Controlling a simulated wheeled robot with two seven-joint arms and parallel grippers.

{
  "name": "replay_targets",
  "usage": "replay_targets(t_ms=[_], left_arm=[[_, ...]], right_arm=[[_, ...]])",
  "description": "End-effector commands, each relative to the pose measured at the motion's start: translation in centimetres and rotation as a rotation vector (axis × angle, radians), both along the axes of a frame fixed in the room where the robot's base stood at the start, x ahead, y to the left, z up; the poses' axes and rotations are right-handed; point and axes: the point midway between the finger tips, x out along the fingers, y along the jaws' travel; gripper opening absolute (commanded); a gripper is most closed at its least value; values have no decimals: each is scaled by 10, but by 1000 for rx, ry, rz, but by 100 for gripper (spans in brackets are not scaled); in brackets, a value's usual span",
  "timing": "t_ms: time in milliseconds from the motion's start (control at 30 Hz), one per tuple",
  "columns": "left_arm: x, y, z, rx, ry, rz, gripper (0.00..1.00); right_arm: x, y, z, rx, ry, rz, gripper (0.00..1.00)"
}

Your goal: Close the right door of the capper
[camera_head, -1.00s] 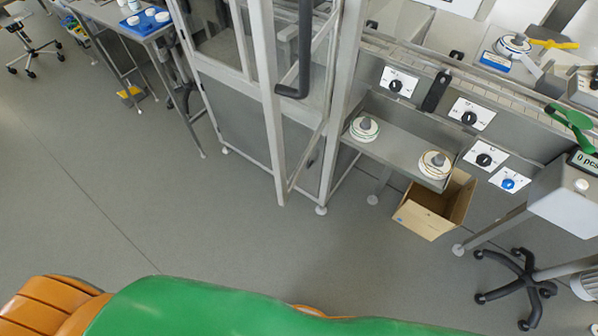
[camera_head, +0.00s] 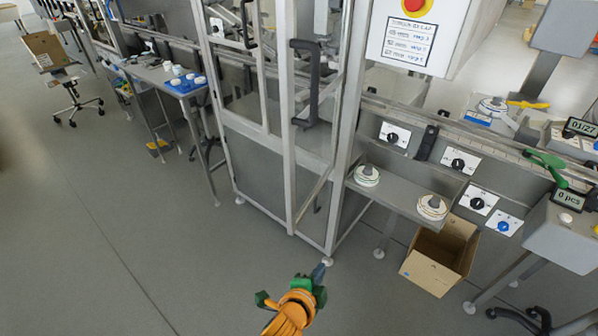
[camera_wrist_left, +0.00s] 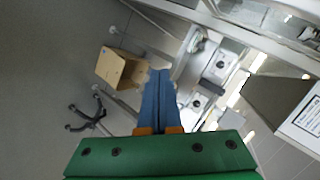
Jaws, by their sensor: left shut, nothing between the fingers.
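The capper's right door (camera_head: 289,150) is a grey metal frame with clear panels in the head view. It stands ajar, its free edge swung out towards me. A black handle (camera_head: 316,85) is on it. My left gripper (camera_head: 319,270), green and orange with blue fingers, is low in the head view, in front of and below the door's bottom edge, apart from it. Its blue fingers (camera_wrist_left: 158,95) are together and empty in the left wrist view. The door's handle does not show clearly in the wrist view. My right gripper is not in view.
Right of the capper is a shelf (camera_head: 400,200) with two round parts and knobs above. A cardboard box (camera_head: 437,262) stands on the floor beneath it. A small table (camera_head: 183,90) and a wheeled chair (camera_head: 72,108) are at left. The floor in front is clear.

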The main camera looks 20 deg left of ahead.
Motion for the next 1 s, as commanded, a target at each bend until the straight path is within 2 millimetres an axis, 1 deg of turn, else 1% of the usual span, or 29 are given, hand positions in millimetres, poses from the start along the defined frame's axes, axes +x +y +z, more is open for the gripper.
replay_targets(t_ms=[33, 67, 100, 167, 200, 233, 300, 367, 467, 567, 900, 1000], left_arm=[[14, -2, 41, 49, -101, -16, 0], [21, 0, 67, 90, -162, -21, 0], [28, 3, 103, 147, -245, -20, 0], [31, 12, 157, 230, -362, 0, 0], [30, 20, 189, 281, -427, 22, 0], [28, 26, 209, 312, -469, 39, 0], [22, 37, 241, 366, -529, 75, 0], [19, 43, 254, 391, -552, 92, 0], [26, 46, 260, 401, -562, 97, 0], [45, 48, 261, 400, -561, 97, 0], [119, 55, 259, 397, -559, 96, 0], [120, 73, 261, 400, -556, 96, 0]], right_arm=[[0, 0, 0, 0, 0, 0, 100], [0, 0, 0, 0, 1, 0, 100], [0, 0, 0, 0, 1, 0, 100], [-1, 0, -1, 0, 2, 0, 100], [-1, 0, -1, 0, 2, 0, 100], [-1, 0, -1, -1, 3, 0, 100], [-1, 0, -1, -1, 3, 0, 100], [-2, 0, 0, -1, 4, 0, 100], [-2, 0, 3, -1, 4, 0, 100], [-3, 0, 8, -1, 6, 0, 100], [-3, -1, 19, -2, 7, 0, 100], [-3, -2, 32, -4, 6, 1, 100]])
